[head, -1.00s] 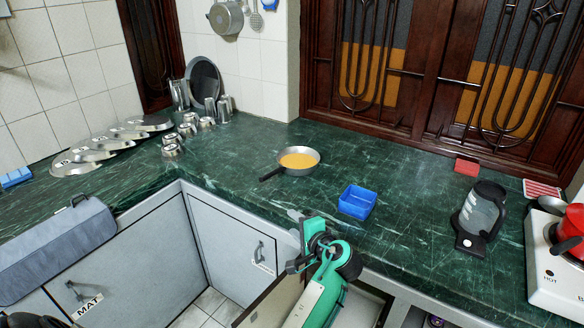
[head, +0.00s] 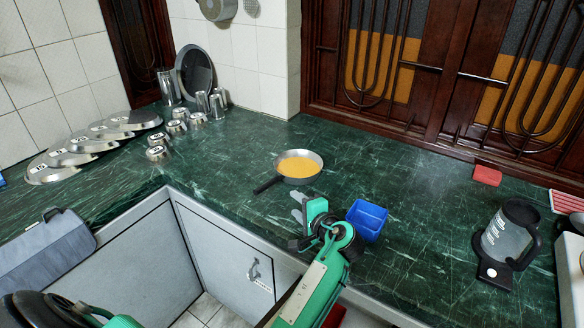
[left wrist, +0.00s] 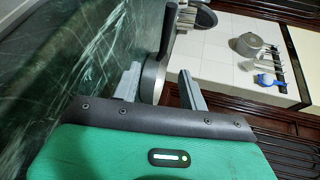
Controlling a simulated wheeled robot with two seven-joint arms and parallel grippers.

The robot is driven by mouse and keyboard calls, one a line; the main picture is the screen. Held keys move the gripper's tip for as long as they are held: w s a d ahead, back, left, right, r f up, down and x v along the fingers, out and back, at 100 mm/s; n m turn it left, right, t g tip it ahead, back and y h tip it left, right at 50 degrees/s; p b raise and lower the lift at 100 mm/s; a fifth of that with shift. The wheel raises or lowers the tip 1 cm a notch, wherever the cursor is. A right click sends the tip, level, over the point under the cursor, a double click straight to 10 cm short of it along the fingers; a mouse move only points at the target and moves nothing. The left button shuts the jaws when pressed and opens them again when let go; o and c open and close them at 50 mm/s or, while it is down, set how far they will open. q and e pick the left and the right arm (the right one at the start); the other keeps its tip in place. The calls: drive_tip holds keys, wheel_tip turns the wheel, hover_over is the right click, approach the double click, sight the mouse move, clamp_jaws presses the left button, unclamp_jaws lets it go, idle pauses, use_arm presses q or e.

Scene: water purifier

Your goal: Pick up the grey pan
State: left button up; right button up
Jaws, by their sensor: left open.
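The grey pan (head: 301,181) sits upright on the green counter in the head view, with a yellow-orange filling. Its dark handle (head: 267,185) points to the lower left, toward the counter's front edge. My left gripper (head: 297,222) is open and empty, just in front of the pan and apart from it. In the left wrist view, the pan (left wrist: 151,80) shows edge-on in the gap between the two fingers (left wrist: 161,82), nearer the left one, with its dark handle upward. My right gripper is not in view.
A blue box (head: 366,221) stands close to the right of my left gripper. Metal cups (head: 178,127) and lids (head: 92,143) are at the back left. A dark-handled jug (head: 508,236) and a red block (head: 487,175) are at the right. The counter behind the pan is clear.

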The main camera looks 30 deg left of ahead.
use_arm(q)
drive_tip(key=shift+w+a, duration=0.2)
approach(274, 183)
drive_tip(key=a, duration=0.1)
drive_tip(key=w+a+f+p, duration=0.1)
drive_tip(key=shift+a+f, duration=0.25)
drive_tip(key=shift+a, duration=0.15)
drive_tip(key=x, duration=0.2)
drive_tip(key=p+x, duration=0.1)
drive_tip(key=x, duration=0.2)
drive_tip(key=shift+w+d+r, duration=0.15)
drive_tip(key=shift+w+r, duration=0.1)
drive_tip(key=shift+w, duration=0.05)
drive_tip(key=shift+w+a+f, duration=0.1)
drive_tip(key=shift+w+a, duration=0.05)
drive_tip(key=shift+a, duration=0.1)
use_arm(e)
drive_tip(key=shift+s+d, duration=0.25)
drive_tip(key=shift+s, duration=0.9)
use_arm(q)
drive_tip(key=shift+c, duration=0.2)
clamp_jaws()
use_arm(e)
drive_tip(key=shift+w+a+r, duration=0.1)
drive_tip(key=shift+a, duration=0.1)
